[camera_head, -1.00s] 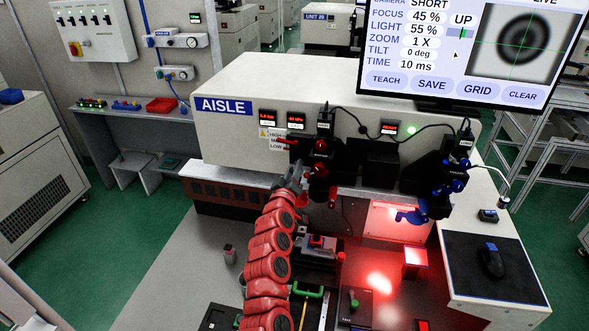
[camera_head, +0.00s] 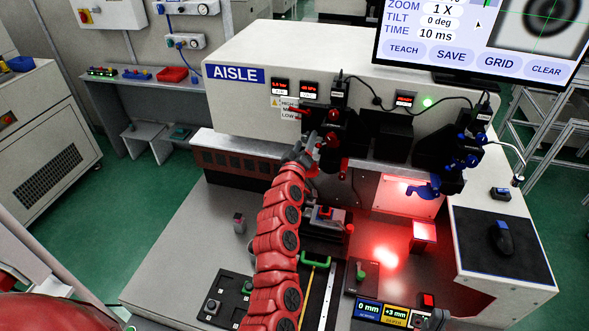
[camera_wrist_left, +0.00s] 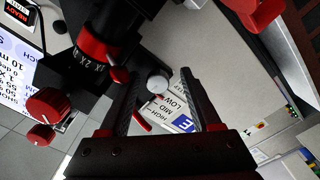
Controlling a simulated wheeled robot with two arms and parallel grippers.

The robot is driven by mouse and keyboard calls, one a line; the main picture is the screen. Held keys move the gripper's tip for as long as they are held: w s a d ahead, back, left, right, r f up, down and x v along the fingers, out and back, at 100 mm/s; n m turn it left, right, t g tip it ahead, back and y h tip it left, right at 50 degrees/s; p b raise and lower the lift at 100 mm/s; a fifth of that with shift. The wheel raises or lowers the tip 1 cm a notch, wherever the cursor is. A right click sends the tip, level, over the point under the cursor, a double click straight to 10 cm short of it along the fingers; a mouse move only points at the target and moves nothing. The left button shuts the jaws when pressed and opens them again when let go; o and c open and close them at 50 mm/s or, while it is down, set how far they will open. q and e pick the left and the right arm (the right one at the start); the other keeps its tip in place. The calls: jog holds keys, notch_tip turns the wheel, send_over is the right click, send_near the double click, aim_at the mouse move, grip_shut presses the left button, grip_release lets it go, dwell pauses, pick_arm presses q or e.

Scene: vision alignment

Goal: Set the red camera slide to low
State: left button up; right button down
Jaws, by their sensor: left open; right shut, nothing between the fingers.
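The red camera unit (camera_head: 333,118) is mounted on the machine's front and shows large in the left wrist view (camera_wrist_left: 100,45). A label with HIGH, MID and LOW (camera_wrist_left: 168,108) is beside it. A red pointer (camera_wrist_left: 141,120) lies at the HIGH end of this label. My left gripper (camera_head: 308,146) is at the red camera unit. In the left wrist view its fingers (camera_wrist_left: 162,75) are open, with a round silver knob (camera_wrist_left: 157,83) between them; contact cannot be told.
A blue camera unit (camera_head: 452,160) is mounted to the right. Below are a red-lit block (camera_head: 423,235), a stage with a red top (camera_head: 325,215) and a green handle (camera_head: 315,260). A monitor (camera_head: 480,45) hangs at upper right. The grey bench (camera_head: 180,255) is clear at left.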

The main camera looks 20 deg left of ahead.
pick_arm(q)
jog(key=s+b, duration=0.4)
jog(key=s, duration=1.2)
jog(key=shift+s, duration=0.15)
